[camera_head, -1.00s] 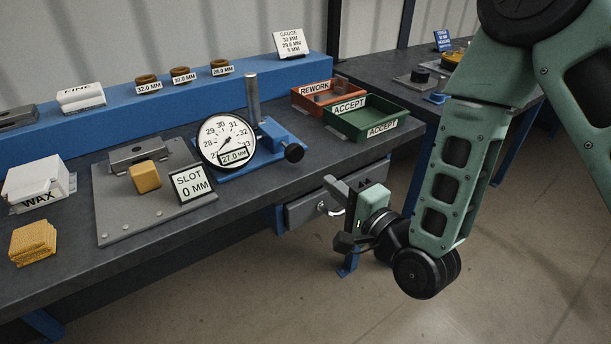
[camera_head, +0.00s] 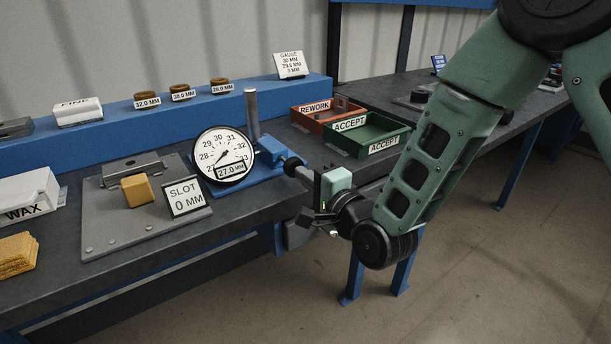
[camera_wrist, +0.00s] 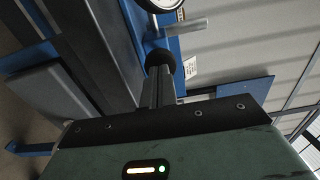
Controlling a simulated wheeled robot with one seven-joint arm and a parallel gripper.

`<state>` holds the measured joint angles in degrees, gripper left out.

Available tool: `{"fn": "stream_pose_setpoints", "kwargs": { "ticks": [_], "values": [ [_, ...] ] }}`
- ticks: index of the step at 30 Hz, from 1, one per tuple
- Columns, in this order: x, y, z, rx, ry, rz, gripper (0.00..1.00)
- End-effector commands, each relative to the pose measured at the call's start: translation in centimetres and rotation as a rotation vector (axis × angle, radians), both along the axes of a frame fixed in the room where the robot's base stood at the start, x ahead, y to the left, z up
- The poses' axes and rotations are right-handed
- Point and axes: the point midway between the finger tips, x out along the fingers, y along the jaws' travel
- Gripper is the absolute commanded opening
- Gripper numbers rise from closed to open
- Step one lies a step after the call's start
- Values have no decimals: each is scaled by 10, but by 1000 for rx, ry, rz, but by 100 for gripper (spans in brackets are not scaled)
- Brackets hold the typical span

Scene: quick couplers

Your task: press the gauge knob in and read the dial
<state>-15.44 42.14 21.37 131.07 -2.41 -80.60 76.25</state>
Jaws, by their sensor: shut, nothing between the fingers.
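The gauge has a round white dial (camera_head: 222,152) standing upright on a blue base, with numbers around its face. Its readout (camera_head: 230,170) shows 27.0 MM, and the needle points to the lower left. The black gauge knob (camera_head: 291,164) sticks out at the right end of the base; it also shows in the wrist view (camera_wrist: 160,58). My gripper (camera_head: 301,174) is shut and empty, its fingertips (camera_wrist: 160,78) right at the knob. In the wrist view the tips overlap the knob's near side; I cannot tell whether they touch it.
A slotted grey plate (camera_head: 105,212) with a yellow block (camera_head: 137,191) and a "SLOT 0 MM" sign (camera_head: 185,197) lies left of the gauge. The red REWORK tray (camera_head: 312,119) and green ACCEPT tray (camera_head: 352,143) stand behind my gripper. A drawer is below the bench edge.

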Motion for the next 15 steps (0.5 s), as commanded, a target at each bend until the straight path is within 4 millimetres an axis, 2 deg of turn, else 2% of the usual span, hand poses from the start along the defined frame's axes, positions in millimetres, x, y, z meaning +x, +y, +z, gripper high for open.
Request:
{"fn": "stream_pose_setpoints", "kwargs": {
  "ticks": [11, 15],
  "values": [
    [3, 1, -1, 0, 0, 0, 0],
    [15, 10, -2, 2, -1, -2, 0]
  ]
}}
